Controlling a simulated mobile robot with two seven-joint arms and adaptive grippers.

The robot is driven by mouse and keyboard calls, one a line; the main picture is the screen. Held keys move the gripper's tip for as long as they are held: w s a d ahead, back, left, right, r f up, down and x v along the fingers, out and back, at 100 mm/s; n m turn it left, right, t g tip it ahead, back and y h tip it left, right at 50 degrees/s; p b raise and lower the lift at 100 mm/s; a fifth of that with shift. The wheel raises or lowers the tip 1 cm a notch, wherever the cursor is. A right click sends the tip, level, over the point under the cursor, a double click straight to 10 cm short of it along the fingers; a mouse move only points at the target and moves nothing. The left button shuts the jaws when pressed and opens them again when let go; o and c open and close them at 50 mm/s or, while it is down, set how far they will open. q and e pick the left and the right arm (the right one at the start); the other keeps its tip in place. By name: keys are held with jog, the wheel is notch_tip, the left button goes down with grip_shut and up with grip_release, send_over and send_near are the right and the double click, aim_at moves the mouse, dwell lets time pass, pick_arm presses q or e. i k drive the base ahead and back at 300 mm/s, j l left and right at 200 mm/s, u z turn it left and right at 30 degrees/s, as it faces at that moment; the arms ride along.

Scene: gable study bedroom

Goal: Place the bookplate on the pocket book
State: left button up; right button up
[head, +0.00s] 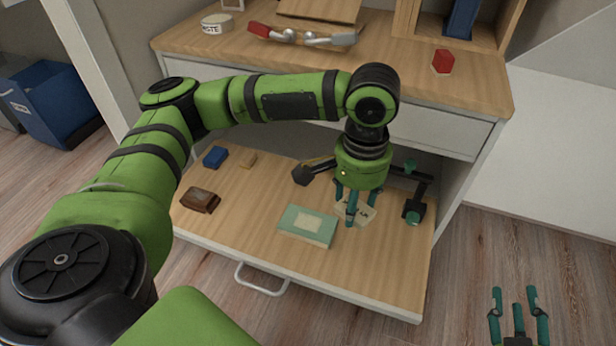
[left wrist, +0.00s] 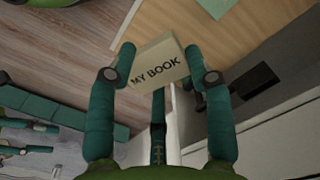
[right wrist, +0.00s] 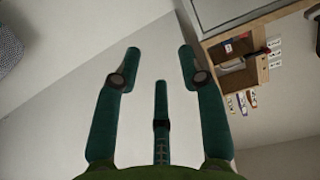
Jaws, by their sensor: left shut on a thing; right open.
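The pocket book (head: 291,222) is a pale green book with a cream label, lying flat on the pulled-out wooden board. A green corner, probably the book, shows at the top of the left wrist view (left wrist: 216,6). The bookplate (head: 367,214) is a small cream card, reading "MY BOOK" in the left wrist view (left wrist: 157,66). My left gripper (head: 354,205) is shut on it, just right of the book and apart from it; its height above the board is hard to judge. My right gripper (head: 518,307) is open and empty over the floor at lower right; its fingers also show in the right wrist view (right wrist: 155,72).
The board (head: 360,275) also holds a brown object (head: 200,200), a blue block (head: 215,157), a small tan block (head: 248,159) and a dark tool-like item (head: 414,208) at right. The board's front is clear.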

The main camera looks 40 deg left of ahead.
aim_at(308, 222)
jog(key=j+z, duration=0.15)
jog(key=j, duration=0.25)
jog(key=k+j+z, duration=0.15)
jog(key=j, duration=0.3)
jog(key=j+z, duration=0.15)
jog(key=j, duration=0.25)
jog(key=k+j+z, duration=0.15)
jog(key=j, duration=0.25)
